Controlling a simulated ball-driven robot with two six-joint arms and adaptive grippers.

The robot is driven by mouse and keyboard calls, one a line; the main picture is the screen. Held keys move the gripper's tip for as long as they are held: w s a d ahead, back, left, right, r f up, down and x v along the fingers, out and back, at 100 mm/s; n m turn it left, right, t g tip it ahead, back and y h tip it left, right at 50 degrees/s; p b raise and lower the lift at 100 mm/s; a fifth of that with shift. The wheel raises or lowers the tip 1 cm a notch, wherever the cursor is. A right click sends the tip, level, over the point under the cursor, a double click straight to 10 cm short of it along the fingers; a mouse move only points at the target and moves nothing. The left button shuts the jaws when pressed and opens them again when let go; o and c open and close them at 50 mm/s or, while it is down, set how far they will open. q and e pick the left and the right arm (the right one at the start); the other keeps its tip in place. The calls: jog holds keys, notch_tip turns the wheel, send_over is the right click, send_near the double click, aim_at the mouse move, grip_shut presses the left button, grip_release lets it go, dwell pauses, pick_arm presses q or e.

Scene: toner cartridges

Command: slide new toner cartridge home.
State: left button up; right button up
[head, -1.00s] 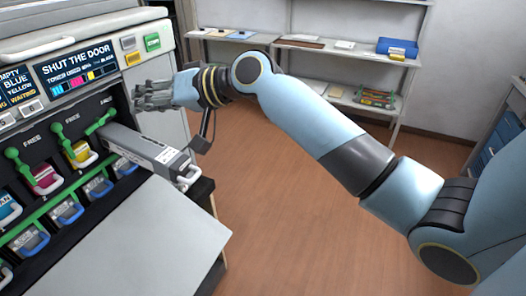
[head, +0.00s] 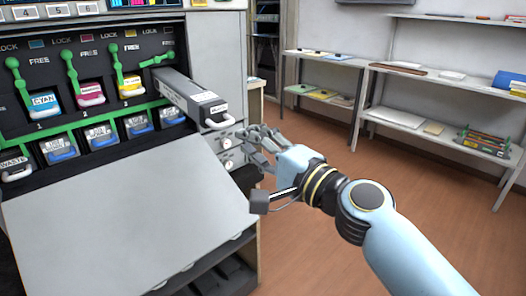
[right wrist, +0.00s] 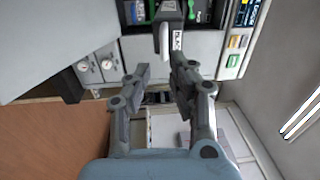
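A long dark grey toner cartridge (head: 186,93) sticks well out of the fourth slot of the machine, under a green lever (head: 157,60) that lies tilted sideways. Its outer end has a white loop handle (head: 218,122). The right wrist view shows the handle (right wrist: 164,42) and a label reading black (right wrist: 177,40) just beyond my fingertips. My right gripper (head: 262,139) is just right of and slightly below the handle, apart from it. Its fingers (right wrist: 160,70) are spread with nothing between them. My left gripper is not in view.
Cyan (head: 43,104), magenta (head: 90,93) and yellow (head: 131,87) cartridges sit in the other slots beneath upright green levers. A lowered grey door (head: 120,210) juts out below. Shelves (head: 400,117) stand at the back right. The wooden floor between is clear.

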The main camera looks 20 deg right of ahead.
aim_at(227, 126)
jog(key=x, duration=0.7)
jog(key=shift+w+a+r, duration=0.15)
jog(key=shift+w+r, duration=0.15)
jog(key=shift+w, duration=0.05)
grip_shut()
jog(key=shift+s+f, duration=0.1)
jog(key=shift+f, duration=0.05)
